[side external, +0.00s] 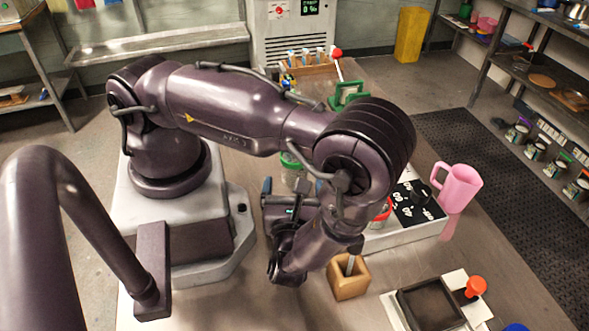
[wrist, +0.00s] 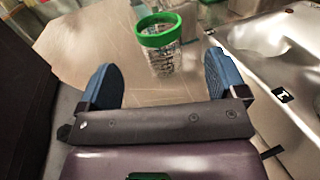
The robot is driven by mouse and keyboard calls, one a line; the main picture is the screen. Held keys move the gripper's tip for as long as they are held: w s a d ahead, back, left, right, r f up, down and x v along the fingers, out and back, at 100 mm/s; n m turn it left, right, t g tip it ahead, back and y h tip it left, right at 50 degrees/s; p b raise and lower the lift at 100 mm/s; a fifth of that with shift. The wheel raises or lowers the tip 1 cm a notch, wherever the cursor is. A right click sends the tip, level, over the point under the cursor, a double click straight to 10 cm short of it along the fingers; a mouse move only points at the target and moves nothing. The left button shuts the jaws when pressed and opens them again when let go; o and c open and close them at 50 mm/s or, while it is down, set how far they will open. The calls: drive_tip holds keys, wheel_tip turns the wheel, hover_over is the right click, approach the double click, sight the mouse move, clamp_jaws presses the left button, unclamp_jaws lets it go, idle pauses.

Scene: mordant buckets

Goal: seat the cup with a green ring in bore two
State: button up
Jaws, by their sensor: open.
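The cup with a green ring (wrist: 158,50) stands upright on the bench in the wrist view, its green ring around the rim. In the side external view the cup (side external: 291,172) is partly hidden behind my arm. My gripper (wrist: 160,80) is open and empty, with blue fingertips spread wide and the cup beyond them, between their lines. My gripper also shows in the side external view (side external: 290,188), pointing toward the cup. A pale block with a black numbered panel (side external: 408,214) stands to the right; I cannot make out bore two.
A cup with a red ring (side external: 383,212) is by the panel, partly hidden by my arm. A pink jug (side external: 461,184) stands at its right. A wooden block (side external: 349,284) and a dark tray (side external: 431,306) are in front. A green-framed object (side external: 348,94) stands behind.

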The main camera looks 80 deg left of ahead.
sight(294, 167)
drive_tip(key=x, duration=0.7)
drive_tip(key=shift+a+f, duration=0.15)
drive_tip(key=shift+a, duration=0.2)
drive_tip(key=shift+c, duration=0.2)
drive_tip(key=c, duration=1.1)
